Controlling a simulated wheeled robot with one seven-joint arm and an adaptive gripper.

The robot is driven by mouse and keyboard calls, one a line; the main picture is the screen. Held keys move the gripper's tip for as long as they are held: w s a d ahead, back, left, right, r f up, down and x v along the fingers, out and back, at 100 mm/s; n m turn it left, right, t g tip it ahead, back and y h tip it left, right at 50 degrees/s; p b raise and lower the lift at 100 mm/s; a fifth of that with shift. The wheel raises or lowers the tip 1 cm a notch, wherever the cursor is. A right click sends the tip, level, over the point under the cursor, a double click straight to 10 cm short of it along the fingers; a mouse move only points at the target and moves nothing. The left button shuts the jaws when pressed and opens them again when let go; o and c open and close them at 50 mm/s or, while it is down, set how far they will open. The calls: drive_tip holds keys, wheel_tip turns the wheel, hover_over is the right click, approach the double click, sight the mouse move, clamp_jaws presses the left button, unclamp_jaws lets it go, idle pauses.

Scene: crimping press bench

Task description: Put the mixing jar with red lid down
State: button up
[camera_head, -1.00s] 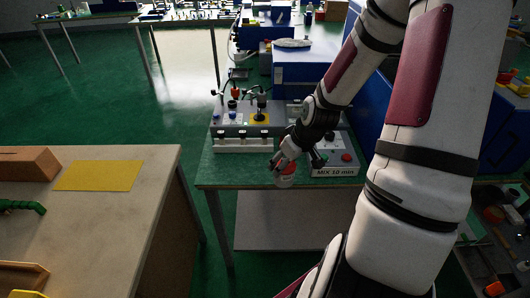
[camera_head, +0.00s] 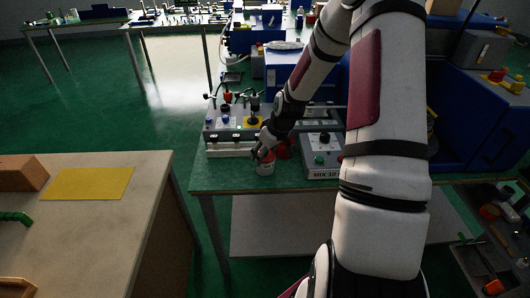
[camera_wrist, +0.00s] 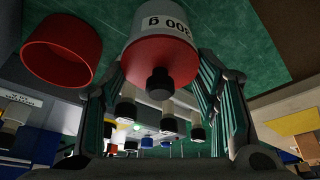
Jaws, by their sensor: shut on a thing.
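The mixing jar is pale with a red lid and a black knob; it shows in the head view (camera_head: 265,168) and large at the top of the wrist view (camera_wrist: 158,40), with upside-down print on its side. My gripper (camera_head: 264,156) is shut on it, with a finger on each side in the wrist view (camera_wrist: 160,80). The jar is over the green bench top (camera_head: 230,178), near its front edge. I cannot tell whether its base touches the bench.
A red open-topped cup or ring (camera_wrist: 62,50) stands close beside the jar; red also shows right of my gripper in the head view (camera_head: 284,151). A grey box marked MIX (camera_head: 322,158) is further right. A grey fixture with knobs (camera_head: 232,122) stands behind.

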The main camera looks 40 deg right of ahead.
drive_tip(key=o, duration=1.8)
drive_tip(key=shift+f, duration=0.1)
drive_tip(key=p+v, duration=0.2)
drive_tip(key=v, duration=1)
drive_tip(key=s+a+r+g+h, duration=0.1)
drive_tip(key=s+a+r, duration=0.3)
drive_tip(key=a+r, duration=0.45)
drive_tip(key=shift+m+t+y, duration=0.3)
drive_tip(key=shift+m+t, duration=0.3)
drive_tip(key=shift+s+a+r, duration=2.05)
drive_tip(key=shift+s+a, duration=0.15)
drive_tip(key=shift+s, duration=1.2)
drive_tip(key=shift+s+a+r, duration=2.05)
drive_tip(key=shift+s+a, duration=0.15)
drive_tip(key=shift+s, duration=1.2)
drive_tip(key=shift+s+a+r, duration=2.05)
drive_tip(key=shift+s+a, duration=0.15)
drive_tip(key=shift+s, duration=1.2)
